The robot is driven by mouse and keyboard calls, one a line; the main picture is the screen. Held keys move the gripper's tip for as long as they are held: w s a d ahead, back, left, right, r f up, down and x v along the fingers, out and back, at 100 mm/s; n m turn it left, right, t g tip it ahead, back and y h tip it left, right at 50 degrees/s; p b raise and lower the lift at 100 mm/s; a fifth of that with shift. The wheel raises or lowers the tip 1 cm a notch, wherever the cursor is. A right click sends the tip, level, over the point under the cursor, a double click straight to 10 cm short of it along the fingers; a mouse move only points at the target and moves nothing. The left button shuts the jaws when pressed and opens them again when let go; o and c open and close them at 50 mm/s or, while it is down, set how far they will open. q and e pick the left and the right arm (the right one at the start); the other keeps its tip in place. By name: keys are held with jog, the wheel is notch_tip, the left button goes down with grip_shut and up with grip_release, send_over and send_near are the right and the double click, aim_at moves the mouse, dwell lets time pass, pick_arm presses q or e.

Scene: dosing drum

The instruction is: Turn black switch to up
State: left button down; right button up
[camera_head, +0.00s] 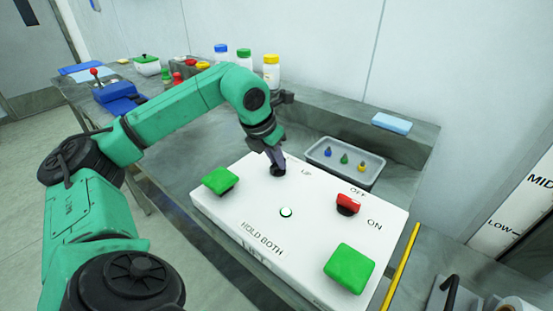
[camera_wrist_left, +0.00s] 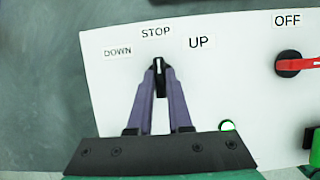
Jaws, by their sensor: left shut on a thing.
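The black switch (camera_wrist_left: 159,68) is a small knob with a white mark, below the labels DOWN (camera_wrist_left: 117,51), STOP (camera_wrist_left: 155,32) and UP (camera_wrist_left: 199,42). Its mark points toward STOP. My left gripper (camera_head: 277,165) comes down from above, and its two purple fingers (camera_wrist_left: 159,85) are shut on the black switch. In the head view the fingers largely hide the switch. My right gripper is in neither view.
The panel also carries a red switch (camera_head: 347,204) with OFF and ON labels, two green buttons (camera_head: 349,268) (camera_head: 220,180) and a small lit green lamp (camera_head: 286,212). A grey tray (camera_head: 345,164) with small coloured pieces is behind. Bottles (camera_head: 271,72) stand further back.

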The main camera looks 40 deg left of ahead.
pick_arm(q)
jog(key=shift+a+m+h, duration=0.1)
jog(key=shift+m+h, duration=0.3)
jog(key=shift+m, duration=0.6)
jog(key=shift+m+h, duration=0.3)
jog(key=shift+m, duration=0.6)
jog(key=shift+r+m+h, duration=0.1)
jog(key=shift+m+h, duration=0.4)
jog(key=shift+m, duration=0.7)
jog(key=shift+w+a+m+g+h+p, duration=0.1)
jog(key=shift+m+g+h+p, duration=0.35)
jog(key=shift+m+p, duration=0.55)
jog(key=shift+m, duration=0.4)
jog(key=c, duration=0.8)
grip_release()
jog(key=shift+c, duration=0.2)
